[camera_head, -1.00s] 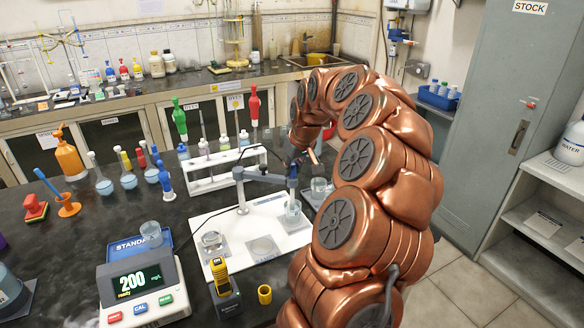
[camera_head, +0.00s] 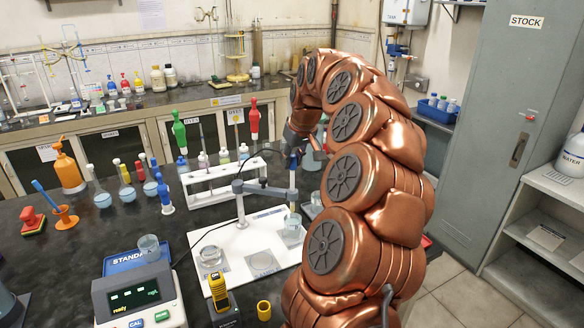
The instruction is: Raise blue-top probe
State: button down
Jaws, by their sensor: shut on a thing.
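The blue-top probe (camera_head: 292,178) stands upright at the end of a jointed grey holder arm (camera_head: 262,188), right of centre in the head view. Its lower end is over or just inside the mouth of a beaker of pale liquid (camera_head: 292,232); I cannot tell exactly which. My gripper (camera_head: 295,153) is shut on the probe's blue top, partly hidden by my copper arm. A dark cable loops from the probe area towards the meter (camera_head: 137,296), whose screen shows dashes in place of a number.
A white rack (camera_head: 205,198) stands behind the holder.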

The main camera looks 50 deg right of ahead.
jog(key=shift+r, duration=0.3)
jog(key=c, duration=1.2)
grip_release()
jog(key=shift+r, duration=0.1)
jog(key=shift+o, duration=1.3)
jog(key=v, duration=1.1)
jog(key=shift+s+a+r, duration=0.2)
jog(key=shift+s+r, duration=0.1)
